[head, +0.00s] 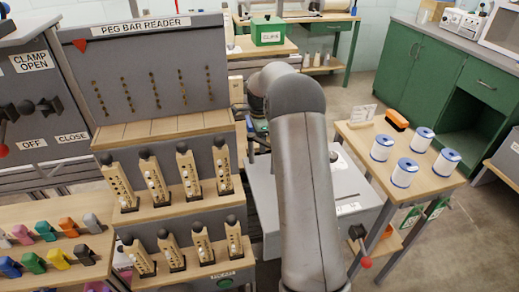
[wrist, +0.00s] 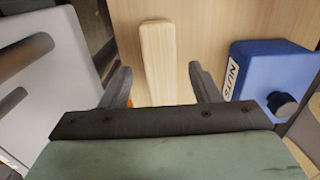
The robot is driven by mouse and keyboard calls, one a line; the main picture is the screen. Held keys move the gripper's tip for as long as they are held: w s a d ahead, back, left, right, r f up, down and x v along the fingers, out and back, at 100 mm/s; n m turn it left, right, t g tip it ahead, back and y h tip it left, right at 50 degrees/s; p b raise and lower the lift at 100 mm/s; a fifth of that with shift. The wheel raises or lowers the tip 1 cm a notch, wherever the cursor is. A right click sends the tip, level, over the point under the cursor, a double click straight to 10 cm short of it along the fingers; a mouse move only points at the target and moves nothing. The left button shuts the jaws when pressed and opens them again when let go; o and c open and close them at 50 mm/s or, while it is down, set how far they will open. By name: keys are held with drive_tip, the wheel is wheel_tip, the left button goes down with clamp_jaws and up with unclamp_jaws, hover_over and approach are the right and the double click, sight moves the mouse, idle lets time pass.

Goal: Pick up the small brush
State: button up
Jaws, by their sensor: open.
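My gripper (wrist: 159,72) is open in the wrist view, its two dark fingers apart over a wooden surface. A pale wooden bar (wrist: 157,50) lies between and beyond the fingers; it looks like the handle of the small brush. Its near end is hidden by my gripper body, and no bristles show, so I cannot be sure. I see no contact between the fingers and the bar. A bit of orange shows beside the left finger. In the head view, my arm fills the middle, and my gripper and the bar are not visible.
A blue box labelled NUTS (wrist: 262,75) with a dark knob stands close right of the bar. A grey-white object (wrist: 45,75) is at the left. In the head view, a side table (head: 433,183) holds several white-and-blue spools and an orange-and-black block (head: 396,120).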

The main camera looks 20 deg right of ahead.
wheel_tip(320, 180, down, 3)
drive_tip(key=shift+f, duration=0.1)
drive_tip(key=c, duration=1.2)
drive_tip(key=shift+r, duration=0.2)
wheel_tip(320, 180, up, 10)
drive_tip(key=shift+f+p, duration=0.1)
drive_tip(key=shift+p, duration=0.2)
drive_tip(key=shift+o, duration=1.1)
